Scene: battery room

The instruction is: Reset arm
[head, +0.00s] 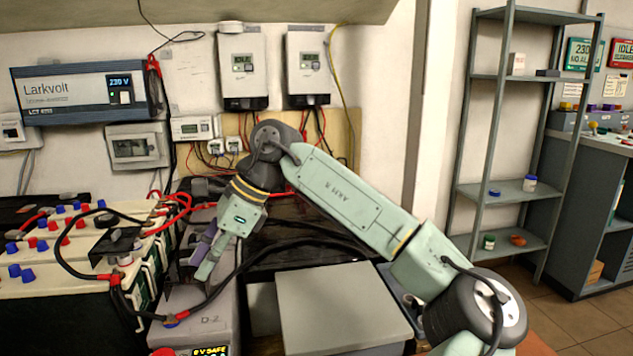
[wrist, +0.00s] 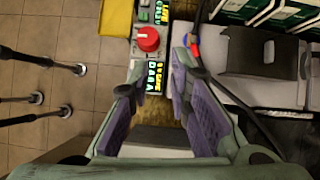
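My gripper (head: 203,265) hangs at the end of my pale green arm, pointing down over the grey unit (head: 200,305) marked "D-Z" with a lit "0 V SAFE" display. The arm reaches in from the lower right and bends at a dark joint in front of the wall. In the wrist view my gripper (wrist: 158,88) shows its two purple-padded fingers well apart, with nothing held between them. Beyond the fingertips are a red knob (wrist: 147,39) and lit labels on a panel. I cannot tell how far the fingertips are above the unit.
White batteries (head: 60,255) with red and blue caps and cables stand at left. A black cable (head: 255,252) runs close to my gripper. A grey box (head: 340,310) sits below my arm. Inverters (head: 242,65) hang on the wall. A shelf rack (head: 505,190) stands at right.

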